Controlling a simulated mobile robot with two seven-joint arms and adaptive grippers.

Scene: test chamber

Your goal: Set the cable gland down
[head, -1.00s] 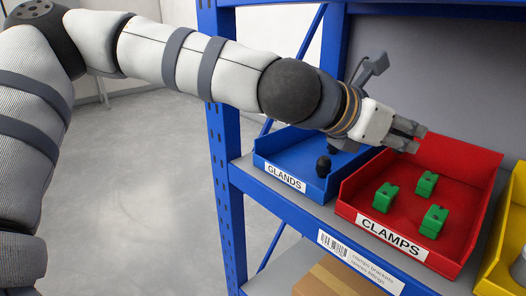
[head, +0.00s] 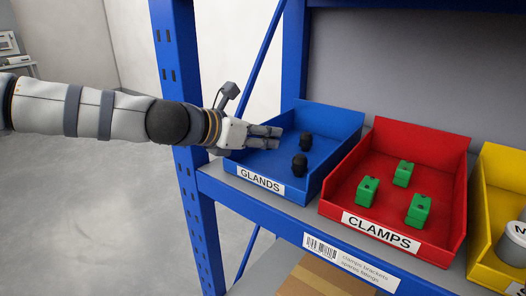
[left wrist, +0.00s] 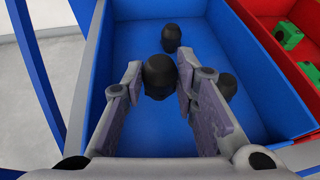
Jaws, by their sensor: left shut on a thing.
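My left gripper (head: 279,137) is over the blue bin labelled GLANDS (head: 343,130), its fingers pointing right. In the left wrist view the gripper (left wrist: 160,82) is shut on a black cable gland (left wrist: 160,70), held between the fingertips above the bin. The fingers hide this gland in the head view. Two other black glands, a rear one (head: 305,142) and a front one (head: 299,166), stand on the bin floor; they also show in the left wrist view, at the back (left wrist: 171,38) and by the right finger (left wrist: 228,85). My right gripper is not in view.
A red bin labelled CLAMPS (head: 450,168) with green clamps stands right of the blue bin. A yellow bin (head: 491,200) is further right. A blue shelf post (head: 178,110) stands left of the bins, and the shelf edge (head: 280,222) runs in front.

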